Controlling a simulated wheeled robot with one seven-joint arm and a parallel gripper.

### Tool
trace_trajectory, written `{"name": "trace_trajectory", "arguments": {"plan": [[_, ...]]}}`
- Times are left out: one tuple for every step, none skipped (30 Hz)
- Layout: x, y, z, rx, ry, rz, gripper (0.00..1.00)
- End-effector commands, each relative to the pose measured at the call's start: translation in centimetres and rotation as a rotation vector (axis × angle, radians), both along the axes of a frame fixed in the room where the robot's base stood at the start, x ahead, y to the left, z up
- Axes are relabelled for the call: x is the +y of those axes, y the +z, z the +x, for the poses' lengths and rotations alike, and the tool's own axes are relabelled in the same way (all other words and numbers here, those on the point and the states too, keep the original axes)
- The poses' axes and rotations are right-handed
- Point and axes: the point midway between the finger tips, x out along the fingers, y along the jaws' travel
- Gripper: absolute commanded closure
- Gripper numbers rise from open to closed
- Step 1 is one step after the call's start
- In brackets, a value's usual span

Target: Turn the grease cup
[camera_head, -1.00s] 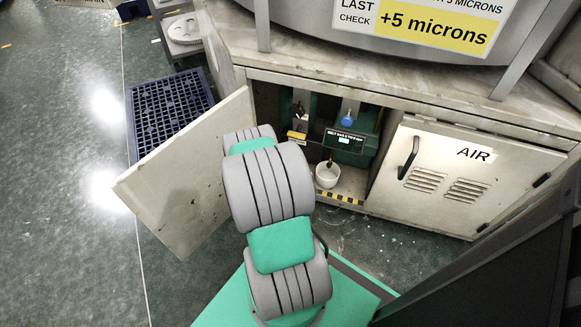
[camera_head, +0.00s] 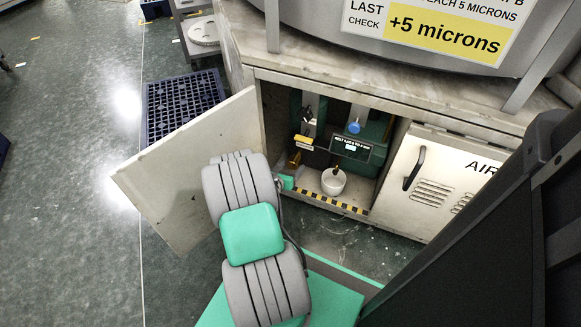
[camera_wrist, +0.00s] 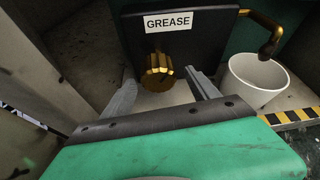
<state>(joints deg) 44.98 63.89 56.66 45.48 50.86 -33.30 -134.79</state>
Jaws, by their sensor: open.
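The grease cup, a ribbed brass knob (camera_wrist: 158,73), sits under a white GREASE label (camera_wrist: 168,21) on a dark plate in the wrist view. In the head view a small brass part shows low inside the open cabinet (camera_head: 294,160), beside my arm. My gripper (camera_wrist: 165,85) is open, one finger left of the brass knob and one right of it. The knob appears between or just beyond the fingertips; I cannot tell whether they touch it. In the head view my arm hides most of the gripper.
A white cup (camera_wrist: 258,80) stands right of the knob under a brass spout (camera_wrist: 268,38). Black-and-yellow striping (camera_head: 331,201) marks the cabinet's front edge. The open cabinet door (camera_head: 190,165) stands left of my arm. The AIR door (camera_head: 440,180) is shut at right.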

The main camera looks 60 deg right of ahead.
Motion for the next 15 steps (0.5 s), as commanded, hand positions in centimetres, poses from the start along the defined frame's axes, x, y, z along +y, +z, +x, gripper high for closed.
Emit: {"name": "trace_trajectory", "arguments": {"plan": [[-0.9,-0.7,0.0,-0.003,-0.002,-0.002,0.31],[-1.3,-0.9,0.0,-0.002,-0.002,-0.001,0.31],[-1.8,-1.2,0.0,-0.003,-0.001,0.000,0.31],[-2.1,-1.2,0.1,-0.002,0.000,-0.001,0.31],[-2.4,-1.2,0.1,-0.001,0.001,-0.001,0.31],[-2.6,-1.3,0.2,-0.002,0.003,0.000,0.31],[-2.7,-1.3,0.2,-0.002,0.003,0.000,0.31],[-2.8,-1.2,0.2,-0.002,0.004,0.000,0.31],[-2.8,-1.2,0.2,-0.001,0.004,0.000,0.31],[-2.8,-1.2,0.2,-0.001,0.004,0.000,0.31],[-2.8,-1.1,0.2,-0.001,0.004,0.000,0.31],[-2.8,-1.1,0.2,-0.001,0.004,0.000,0.31],[-2.8,-1.1,0.2,-0.001,0.004,0.000,0.31],[-2.8,-1.1,0.2,-0.001,0.004,0.000,0.31],[-2.8,-1.1,0.2,-0.001,0.004,0.000,0.34]]}}
